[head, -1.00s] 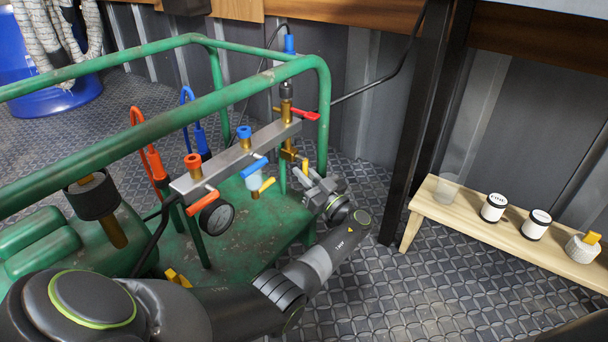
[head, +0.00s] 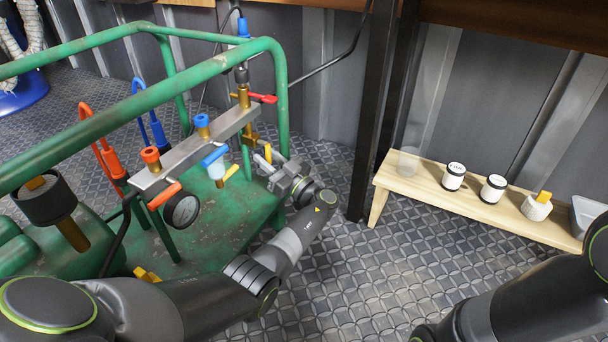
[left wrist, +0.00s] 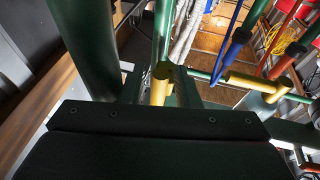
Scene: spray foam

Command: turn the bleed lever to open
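On the green cart, a steel manifold bar (head: 195,152) carries coloured levers and a gauge. A small yellow lever (head: 267,153) stands on the brass valve at the bar's far end. A second yellow lever (head: 231,173) sits under the clear bowl. No label shows which is the bleed lever. My left gripper (head: 272,174) is right at the far yellow lever. In the left wrist view a yellow lever (left wrist: 160,82) stands between my two dark fingers. Whether they press on it is unclear. My right gripper is out of view.
Green cart rails (head: 160,88) run over and behind the manifold. A red lever (head: 262,98) and black hose are above the valve. A wooden bench (head: 420,187) with jars stands at right. My right arm enters at bottom right. The floor between is clear.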

